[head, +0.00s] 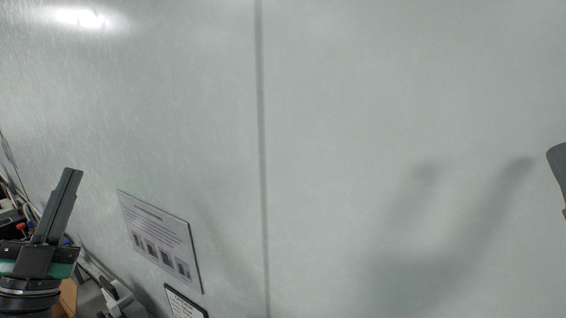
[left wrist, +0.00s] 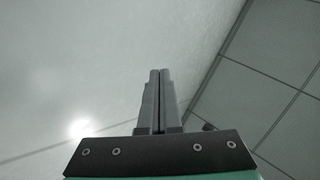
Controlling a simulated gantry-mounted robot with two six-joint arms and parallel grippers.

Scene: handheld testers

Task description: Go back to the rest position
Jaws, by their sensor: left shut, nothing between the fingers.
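My left gripper (head: 66,190) stands at the lower left of the head view, its fingers pointing up. The left wrist view shows the same gripper (left wrist: 160,76) with its two grey fingers together and nothing between them. In that view it points towards a pale wall and a panelled ceiling. At the right edge of the head view a small dark grey part shows, cut off by the frame; I cannot tell what it belongs to.
A pale wall (head: 180,100) with a vertical seam fills most of the head view. A printed notice (head: 160,240) and a smaller framed sign (head: 184,303) are on it. Cluttered equipment lies at the lower left, around my left gripper. The panelled ceiling (left wrist: 262,85) shows at right in the wrist view.

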